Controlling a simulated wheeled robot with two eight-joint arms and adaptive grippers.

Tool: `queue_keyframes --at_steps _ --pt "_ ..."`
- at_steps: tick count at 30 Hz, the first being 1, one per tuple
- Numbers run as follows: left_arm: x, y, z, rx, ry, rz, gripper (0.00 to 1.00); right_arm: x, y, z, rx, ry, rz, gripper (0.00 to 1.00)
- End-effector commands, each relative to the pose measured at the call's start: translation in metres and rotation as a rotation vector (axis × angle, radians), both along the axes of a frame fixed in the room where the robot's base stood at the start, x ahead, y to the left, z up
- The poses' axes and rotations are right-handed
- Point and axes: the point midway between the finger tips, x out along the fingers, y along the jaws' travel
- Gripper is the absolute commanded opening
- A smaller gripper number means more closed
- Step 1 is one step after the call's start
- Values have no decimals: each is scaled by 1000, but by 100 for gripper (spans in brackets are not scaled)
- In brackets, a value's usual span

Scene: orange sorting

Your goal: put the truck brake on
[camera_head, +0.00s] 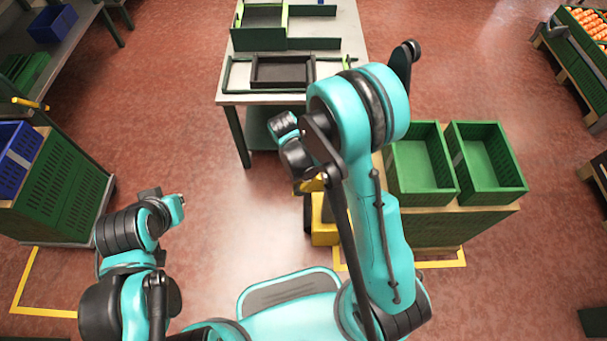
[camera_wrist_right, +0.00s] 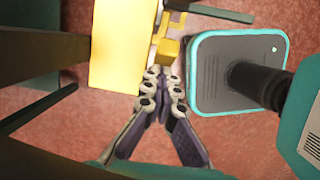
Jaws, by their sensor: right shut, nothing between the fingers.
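The truck's yellow body (camera_head: 324,232) stands on the floor in front of the green crates, partly hidden by my right arm in the head view. The yellow body (camera_wrist_right: 117,45) also fills the upper left middle of the right wrist view. A small yellow lever-like part (camera_wrist_right: 168,48) sticks out at its right side; I cannot tell whether it is the brake or how it is set. My right gripper (camera_wrist_right: 164,73) is shut and empty, its fingertips just below that part; contact is unclear. My left arm is folded at the left, its gripper's fingers hidden.
Two green crates (camera_head: 387,160) (camera_head: 522,188) stand on a wood-topped stack right of my right arm. A table (camera_head: 345,60) with a dark tray (camera_head: 283,84) is ahead. A green container (camera_head: 62,195) with a blue crate (camera_head: 16,165) stands left. Red floor between is clear.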

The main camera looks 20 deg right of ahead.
Motion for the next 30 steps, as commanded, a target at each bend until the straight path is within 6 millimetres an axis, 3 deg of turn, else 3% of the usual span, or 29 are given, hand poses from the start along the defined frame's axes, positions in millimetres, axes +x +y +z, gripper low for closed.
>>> queue_keyframes --at_steps 5,11,18,30 --pt "0 0 0 0 0 0 0 -3 -3 -1 -27 13 -8 0" --pt "0 0 9 0 0 0 0 4 20 8 -127 37 -3 0" --pt "0 0 29 0 0 0 0 15 57 41 -119 36 -4 0" --pt "0 0 51 0 0 0 0 22 78 103 -116 34 -4 0"
